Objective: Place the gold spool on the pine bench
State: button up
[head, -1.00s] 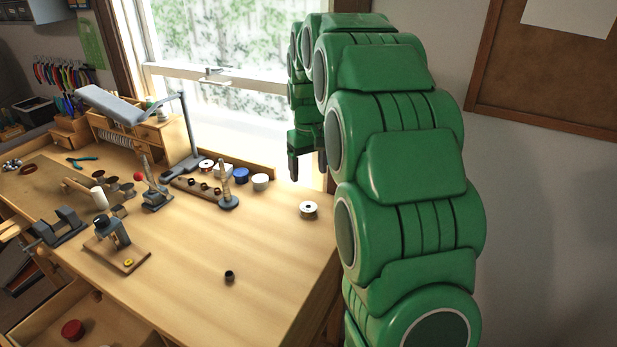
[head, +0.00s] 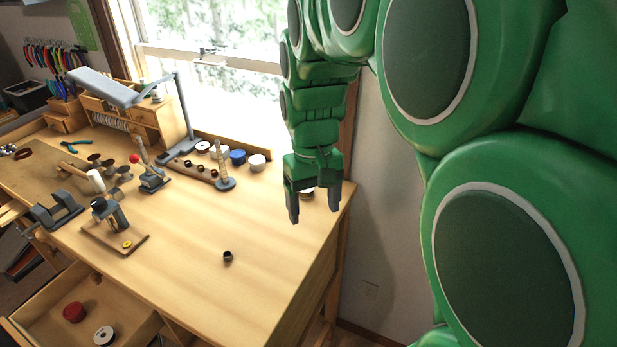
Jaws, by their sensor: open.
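The pine bench (head: 190,270) is a light wooden workbench below the window. I cannot tell for certain which spool is the gold one. A small pale spool (head: 307,195) stands near the bench's right edge, partly hidden behind my gripper. Another pale spool with a dark centre (head: 104,335) lies in the open drawer below the bench top. My gripper (head: 314,212) is open, pointing down with its dark fingers apart. In the picture it overlaps the spool at the right edge; its exact height and depth are unclear. Nothing shows held between the fingers.
The open drawer (head: 45,325) also holds a red round item (head: 73,312). A small dark cup (head: 227,257) stands on the bench. A wooden board with a yellow piece (head: 127,244), a grey lamp (head: 185,110) and several spools stand further left and back.

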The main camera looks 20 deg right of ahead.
jog(key=s+a+f, duration=0.1)
jog(key=s+f, duration=0.1)
jog(key=s, duration=0.8)
jog(key=s+a+f, duration=0.1)
jog(key=s+f, duration=0.1)
jog(key=s, duration=0.7)
jog(key=shift+s+m+g, duration=0.4)
jog(key=shift+a, duration=0.1)
